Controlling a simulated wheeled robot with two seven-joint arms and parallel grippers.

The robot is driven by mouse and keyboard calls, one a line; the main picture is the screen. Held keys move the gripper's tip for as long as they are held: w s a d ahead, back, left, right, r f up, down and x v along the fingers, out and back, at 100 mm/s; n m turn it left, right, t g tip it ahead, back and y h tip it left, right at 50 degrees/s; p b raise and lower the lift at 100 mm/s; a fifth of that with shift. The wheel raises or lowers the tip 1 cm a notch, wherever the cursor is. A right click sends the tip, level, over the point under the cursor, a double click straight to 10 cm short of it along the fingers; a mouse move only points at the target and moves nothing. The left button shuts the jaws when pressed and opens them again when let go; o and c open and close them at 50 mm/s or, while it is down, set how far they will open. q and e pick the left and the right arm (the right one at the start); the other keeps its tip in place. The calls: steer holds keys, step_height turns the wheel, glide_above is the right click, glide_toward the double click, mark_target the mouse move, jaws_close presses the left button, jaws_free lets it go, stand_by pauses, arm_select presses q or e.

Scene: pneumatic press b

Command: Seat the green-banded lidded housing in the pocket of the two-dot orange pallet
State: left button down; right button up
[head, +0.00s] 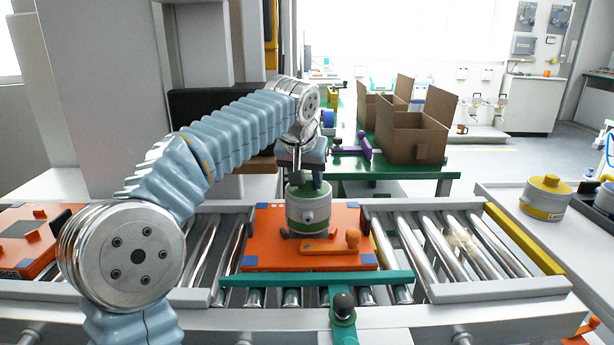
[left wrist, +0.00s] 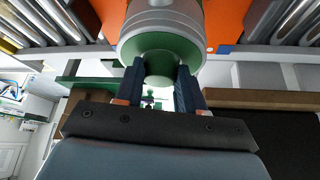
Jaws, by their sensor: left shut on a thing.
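The green-banded lidded housing (head: 308,212) is a grey cylinder with a green top and a green band at its base. My left gripper (head: 308,182) comes down on it from above and is shut on its top. In the left wrist view, the gripper (left wrist: 162,80) has its two dark fingers on the green top of the housing (left wrist: 160,22). The housing is upright over the orange pallet (head: 267,250), which has blue corners. The pocket is mostly hidden by the housing; I cannot tell if the base touches it. My right gripper is out of view.
An orange lever (head: 340,244) lies on the pallet beside the housing. A teal bar (head: 316,280) crosses the rollers in front. Another orange pallet (head: 20,255) is at left. A yellow-topped housing (head: 546,197) stands on the right table. Cardboard boxes (head: 415,135) stand behind.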

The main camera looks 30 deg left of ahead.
arm_select(q)
steer(key=shift+f+b, duration=0.45)
stand_by(0.4)
steer(key=c, duration=0.6)
jaws_free()
steer(key=shift+f, duration=0.1)
steer(key=p+v, duration=0.2)
steer(key=v, duration=1.2)
steer(key=shift+w, duration=0.1)
